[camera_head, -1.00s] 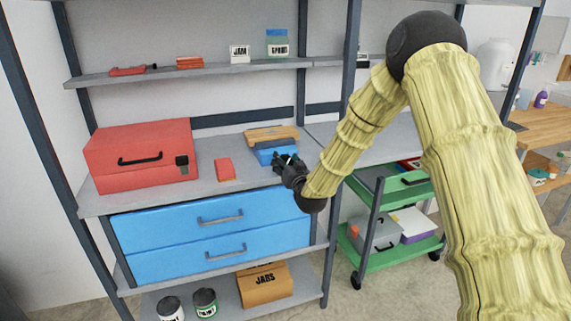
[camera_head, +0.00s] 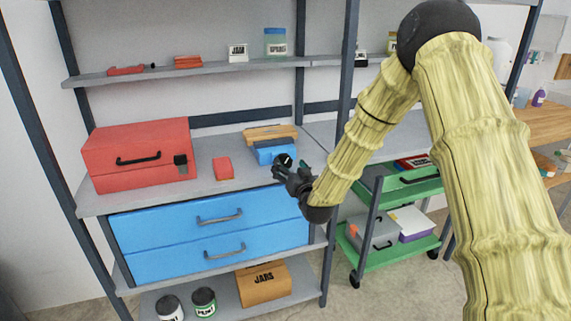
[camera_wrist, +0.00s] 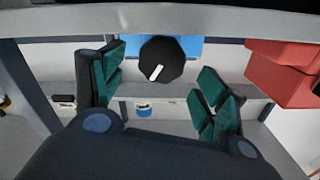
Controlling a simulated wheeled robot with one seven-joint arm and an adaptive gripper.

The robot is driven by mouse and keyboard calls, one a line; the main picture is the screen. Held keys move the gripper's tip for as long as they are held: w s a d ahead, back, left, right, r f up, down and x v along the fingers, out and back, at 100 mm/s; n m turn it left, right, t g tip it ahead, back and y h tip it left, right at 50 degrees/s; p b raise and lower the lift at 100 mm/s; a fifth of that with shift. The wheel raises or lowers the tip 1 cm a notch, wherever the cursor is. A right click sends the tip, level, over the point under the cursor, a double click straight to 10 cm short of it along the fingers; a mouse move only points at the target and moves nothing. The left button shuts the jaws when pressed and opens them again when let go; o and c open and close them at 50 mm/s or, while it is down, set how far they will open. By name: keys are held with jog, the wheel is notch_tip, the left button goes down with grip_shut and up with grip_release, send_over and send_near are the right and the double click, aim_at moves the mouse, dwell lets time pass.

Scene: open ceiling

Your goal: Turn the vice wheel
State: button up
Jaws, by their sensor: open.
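The vice is a blue block (camera_head: 272,152) with wooden jaws on top, standing on the grey workbench shelf. Its wheel is a black disc with a white mark (camera_head: 285,159), facing the front and partly covered by my gripper in the head view. My gripper (camera_head: 289,170) is open and just in front of the wheel. In the wrist view the wheel (camera_wrist: 160,57) shows whole, beyond and between the two green-padded fingers of my gripper (camera_wrist: 160,88). The fingers appear apart from the wheel, with nothing held between them.
A red toolbox (camera_head: 138,155) and a small red box (camera_head: 222,168) stand left of the vice. Blue drawers (camera_head: 210,236) lie below the bench. A green cart (camera_head: 400,255) stands to the right. A shelf with jars (camera_head: 238,52) hangs above.

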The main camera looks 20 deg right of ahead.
jog(key=s, duration=0.7)
jog(key=shift+d+f, duration=0.1)
